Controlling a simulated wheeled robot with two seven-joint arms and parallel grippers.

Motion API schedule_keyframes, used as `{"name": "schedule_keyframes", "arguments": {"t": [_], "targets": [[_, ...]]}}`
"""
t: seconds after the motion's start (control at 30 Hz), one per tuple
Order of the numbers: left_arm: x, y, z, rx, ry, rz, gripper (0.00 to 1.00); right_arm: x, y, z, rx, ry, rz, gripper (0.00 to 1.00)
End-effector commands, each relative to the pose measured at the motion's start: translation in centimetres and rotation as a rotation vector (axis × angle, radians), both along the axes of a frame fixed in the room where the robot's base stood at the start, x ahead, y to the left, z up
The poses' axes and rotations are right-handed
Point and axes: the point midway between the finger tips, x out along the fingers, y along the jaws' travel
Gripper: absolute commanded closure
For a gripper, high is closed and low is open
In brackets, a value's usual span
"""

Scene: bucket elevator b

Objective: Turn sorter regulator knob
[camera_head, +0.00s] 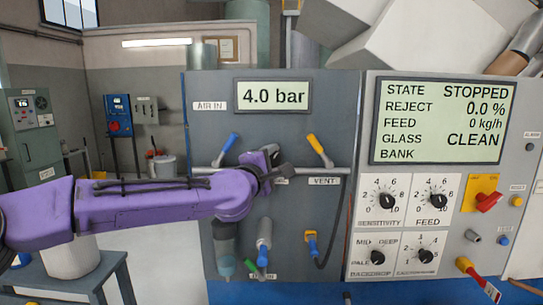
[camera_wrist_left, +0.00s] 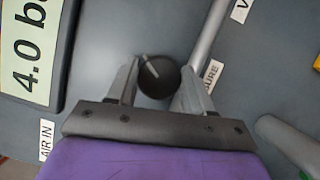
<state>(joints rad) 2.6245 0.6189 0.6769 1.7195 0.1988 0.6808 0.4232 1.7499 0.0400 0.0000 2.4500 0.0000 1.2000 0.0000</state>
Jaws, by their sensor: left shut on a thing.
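A round black regulator knob (camera_wrist_left: 158,77) with a pale pointer line sits on the dark grey panel (camera_head: 225,130). In the left wrist view it is between the two fingers of my left gripper (camera_wrist_left: 155,85), which is shut on it. In the head view my left gripper (camera_head: 272,163) is at the panel, below the 4.0 bar display (camera_head: 273,96), and its wrist and fingers hide most of the knob. A partly covered label ending in SURE (camera_wrist_left: 212,75) is beside the knob. My right gripper is not in view.
A blue-handled valve (camera_head: 228,143) and a yellow-handled valve (camera_head: 315,144) flank my left gripper on a horizontal pipe. A light panel at right carries a STOPPED status screen (camera_head: 439,120), several dials and a red switch (camera_head: 488,201). A grey table (camera_head: 95,277) is at lower left.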

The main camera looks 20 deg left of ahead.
Motion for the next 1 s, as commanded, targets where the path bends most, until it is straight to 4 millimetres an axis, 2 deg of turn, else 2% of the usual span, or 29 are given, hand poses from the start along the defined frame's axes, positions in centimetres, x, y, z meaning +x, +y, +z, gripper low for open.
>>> {"name": "schedule_keyframes", "arguments": {"t": [0.47,0.5,0.53,0.87,1.0], "targets": [[0.0,0.0,-0.2,0.012,0.006,0.0,0.8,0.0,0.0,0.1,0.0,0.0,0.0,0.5],[0.0,0.0,-0.2,0.012,0.006,0.0,0.36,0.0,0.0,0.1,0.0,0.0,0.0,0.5],[0.0,0.0,-0.2,0.012,0.006,0.0,0.27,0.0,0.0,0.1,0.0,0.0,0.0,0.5],[-0.3,0.0,-0.1,0.01,0.003,0.0,0.27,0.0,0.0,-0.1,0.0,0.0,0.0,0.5],[-2.7,0.3,-0.6,0.009,0.0,-0.002,0.27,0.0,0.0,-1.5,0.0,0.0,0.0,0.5]]}}
